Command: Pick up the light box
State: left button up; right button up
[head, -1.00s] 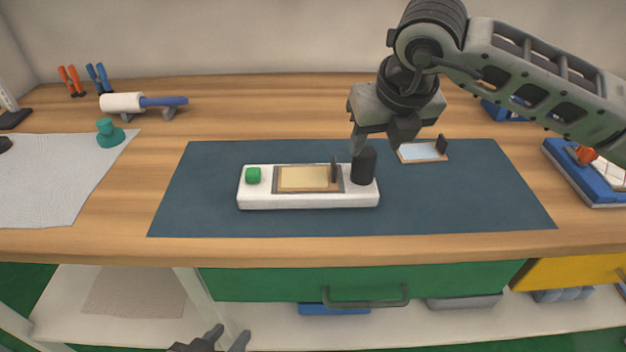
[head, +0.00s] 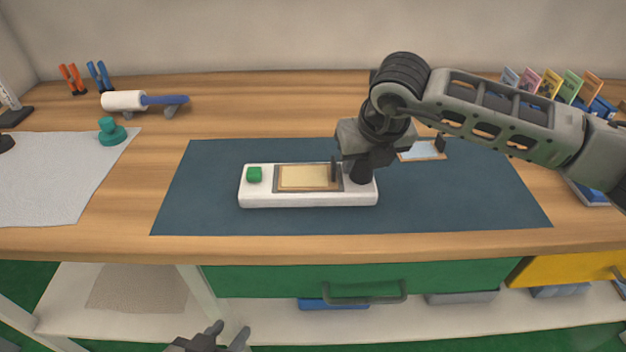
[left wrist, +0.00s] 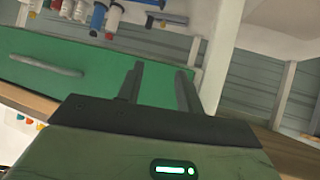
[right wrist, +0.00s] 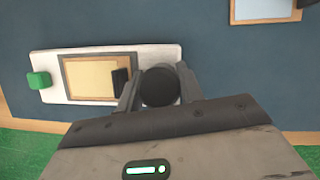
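The light box (head: 265,198) is a white slab lying on the dark blue mat (head: 440,200). It carries a green button (head: 254,174) at its left, a wood-framed cream panel (head: 305,177) in the middle and a black cylinder (head: 361,175) at its right end. My right gripper (head: 357,168) is over that end. In the right wrist view its open fingers (right wrist: 160,72) stand on either side of the cylinder (right wrist: 159,87); whether they touch it cannot be told. My left gripper (head: 228,335) is open and empty, low in front of the table; its fingers (left wrist: 160,70) also show in the left wrist view.
A small framed plate (head: 422,150) lies behind the light box, partly hidden by my right arm. A grey cloth (head: 50,175), a teal knob (head: 111,132) and a roller (head: 125,102) are at the left. A green drawer (head: 270,280) is below. The mat left of the box is clear.

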grip_shut()
pick_arm(q)
jog(key=shift+r, duration=0.1)
pick_arm(e)
jog(key=shift+c, duration=1.9)
grip_release()
jog(key=shift+r, duration=0.1)
pick_arm(q)
jog(key=shift+w, duration=0.1)
pick_arm(e)
jog(key=shift+r, duration=0.15)
jog(key=shift+w+r, duration=0.1)
jog(key=shift+r, duration=0.5)
pick_arm(q)
jog(key=b, duration=0.1)
jog(key=f+b, duration=0.1)
jog(key=b, duration=0.1)
jog(key=shift+d, duration=0.2)
pick_arm(e)
jog(key=s+a+r, duration=0.2)
jog(key=s+r, duration=0.9)
jog(key=s, duration=0.3)
jog(key=shift+a+r, duration=0.25)
jog(key=shift+w, duration=0.1)
